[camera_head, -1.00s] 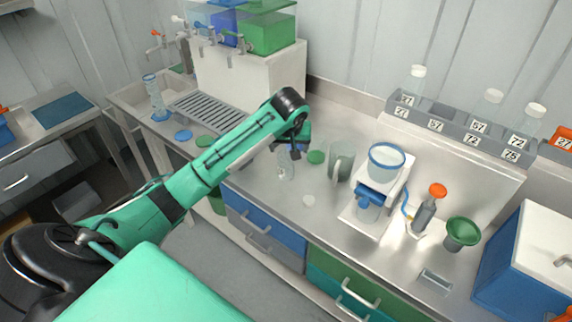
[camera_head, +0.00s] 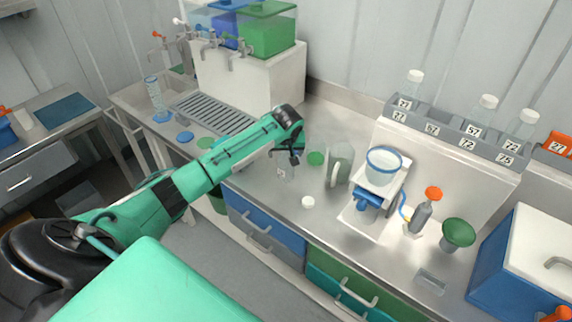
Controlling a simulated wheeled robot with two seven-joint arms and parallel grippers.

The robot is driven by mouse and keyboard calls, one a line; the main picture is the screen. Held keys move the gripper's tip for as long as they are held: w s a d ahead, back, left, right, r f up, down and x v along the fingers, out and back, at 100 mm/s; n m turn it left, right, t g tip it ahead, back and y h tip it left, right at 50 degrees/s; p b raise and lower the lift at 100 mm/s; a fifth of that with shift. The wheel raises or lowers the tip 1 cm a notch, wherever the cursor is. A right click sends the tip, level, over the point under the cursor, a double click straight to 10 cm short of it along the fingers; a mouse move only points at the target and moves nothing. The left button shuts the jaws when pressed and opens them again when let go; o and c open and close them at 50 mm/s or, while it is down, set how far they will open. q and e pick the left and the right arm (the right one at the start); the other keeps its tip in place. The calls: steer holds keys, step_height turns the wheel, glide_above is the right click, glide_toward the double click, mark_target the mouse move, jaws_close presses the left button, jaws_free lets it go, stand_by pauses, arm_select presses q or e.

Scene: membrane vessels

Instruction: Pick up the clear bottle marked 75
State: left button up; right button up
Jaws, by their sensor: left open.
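My left gripper (camera_head: 288,156) is open and points down over the counter. A small clear bottle (camera_head: 287,172) with a white label stands under and partly behind its fingers. I cannot read the label, and cannot tell whether the bottle is between the fingers. A white cap (camera_head: 308,202) lies on the counter to the right. On the back ledge, a grey rack (camera_head: 440,130) with numbered slots holds clear white-capped bottles marked 77 (camera_head: 412,88), 57 (camera_head: 483,116) and, apparently, 72 (camera_head: 521,132). The rack's rightmost slot label reads 75. My right gripper is out of view.
A grey-green jug (camera_head: 341,163) and a white device with a clear bowl (camera_head: 383,165) stand right of the gripper. Further right are an orange-topped grey bottle (camera_head: 423,213), a green funnel (camera_head: 458,233) and a blue cooler (camera_head: 510,262). Dispenser tanks (camera_head: 265,30) stand behind.

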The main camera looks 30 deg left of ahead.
arm_select(q)
steer(key=shift+p+x, duration=0.35)
steer(key=shift+x, duration=1.3)
steer(key=c, duration=1.1)
steer(key=shift+r, duration=0.1)
